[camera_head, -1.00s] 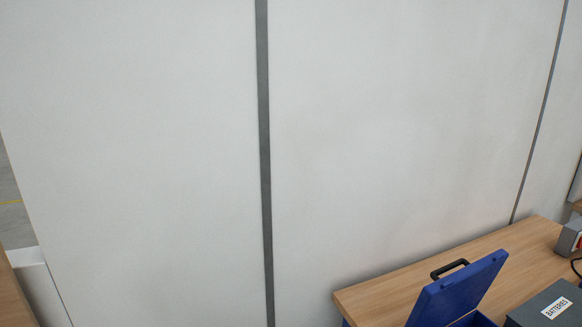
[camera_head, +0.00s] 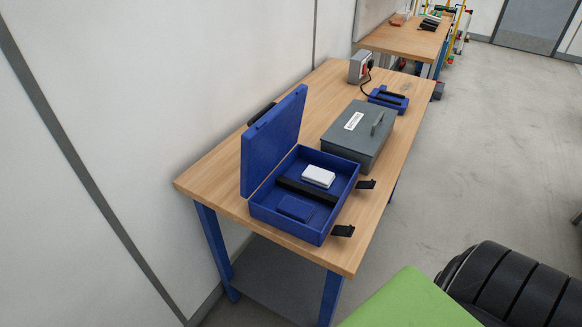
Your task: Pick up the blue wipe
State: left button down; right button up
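An open blue case (camera_head: 270,220) sits on the near end of a wooden workbench, its lid raised on the wall side. A small flat blue item (camera_head: 295,208), which looks like the blue wipe, lies in the case's near compartment. Its colour nearly matches the case, so its outline is hard to make out. A black bar (camera_head: 307,190) separates it from a white block (camera_head: 318,176) in the far compartment. Neither of my grippers is in view.
A grey lidded box (camera_head: 340,137) stands behind the case on the workbench (camera_head: 225,165). Farther back are a blue tool-like item (camera_head: 388,98) and a grey box with a red part (camera_head: 361,66). A wall borders the left; open floor (camera_head: 470,150) lies right.

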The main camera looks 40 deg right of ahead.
aim_at(301, 212)
jog(key=z, duration=1.3)
